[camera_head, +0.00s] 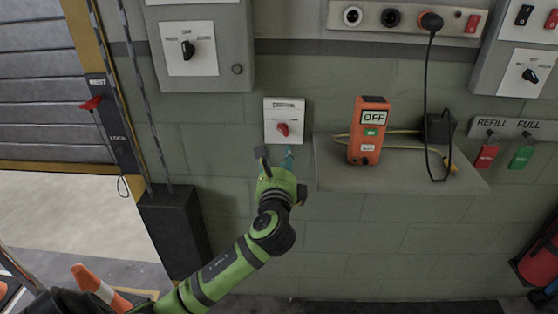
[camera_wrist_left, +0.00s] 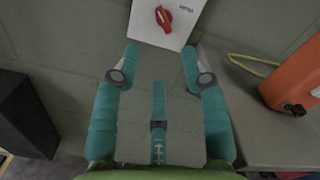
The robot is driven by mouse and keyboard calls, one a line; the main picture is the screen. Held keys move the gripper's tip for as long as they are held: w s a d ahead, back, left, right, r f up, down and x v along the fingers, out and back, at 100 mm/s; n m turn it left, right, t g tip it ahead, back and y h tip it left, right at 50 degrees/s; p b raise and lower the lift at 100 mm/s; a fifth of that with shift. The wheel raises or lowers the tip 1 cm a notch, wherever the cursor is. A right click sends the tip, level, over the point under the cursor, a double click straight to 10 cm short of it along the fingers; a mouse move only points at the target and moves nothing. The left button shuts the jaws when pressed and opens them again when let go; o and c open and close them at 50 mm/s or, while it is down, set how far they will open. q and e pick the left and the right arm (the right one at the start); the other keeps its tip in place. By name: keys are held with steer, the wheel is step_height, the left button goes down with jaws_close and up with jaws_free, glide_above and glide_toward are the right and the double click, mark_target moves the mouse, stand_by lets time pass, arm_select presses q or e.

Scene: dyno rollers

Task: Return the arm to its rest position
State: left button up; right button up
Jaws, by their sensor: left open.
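My left arm (camera_head: 222,272), green with dark joints, reaches up from the bottom left toward the wall. My left gripper (camera_head: 275,155) is just below a white wall plate (camera_head: 284,108) with a red rotary knob (camera_head: 282,129). In the left wrist view the teal fingers of the gripper (camera_wrist_left: 159,55) are spread apart with nothing held between them. The plate with its red knob (camera_wrist_left: 163,18) lies beyond the fingertips, and the fingers look clear of the knob. My right gripper is not in view.
A grey shelf (camera_head: 335,178) right of the gripper carries an orange box (camera_head: 368,132) marked OFF and a yellow cable. A grey panel (camera_head: 203,50) hangs above left. A dark post (camera_head: 175,235) and an orange cone (camera_head: 97,284) stand left. The wall below the shelf is clear.

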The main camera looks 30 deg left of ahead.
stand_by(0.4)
arm_select(q)
step_height(320, 180, down, 24)
steer(key=d+n+g+h, duration=0.1)
steer(key=n+g+h, duration=0.2)
steer(key=g+h, duration=0.1)
steer(key=s+d+f+n+g+h, duration=0.1)
steer(key=s+f+n+g, duration=0.1)
steer(key=s+f, duration=0.5)
steer(key=s+d+f+n+g+h, duration=0.1)
steer(key=s+d+f, duration=0.1)
steer(key=f, duration=0.8)
steer(key=s+d+f+n+g+h, duration=0.25)
steer(key=s+f+n, duration=0.25)
steer(key=s+f, duration=0.85)
steer(key=s+d+f+n+g, duration=0.1)
steer(key=s+d+f+n, duration=0.1)
steer(key=s, duration=0.6)
steer(key=s+d+f+n+g, duration=0.1)
steer(key=s+f+n+g, duration=0.1)
steer(key=s, duration=0.6)
steer(key=s+d+f+n+g+h, duration=0.1)
steer(key=s+d+f+n, duration=0.1)
steer(key=s, duration=0.6)
steer(key=shift+d+f+n+g, duration=0.35)
steer(key=shift+f+n, duration=0.15)
steer(key=shift+f, duration=0.3)
steer(key=shift+s, duration=0.1)
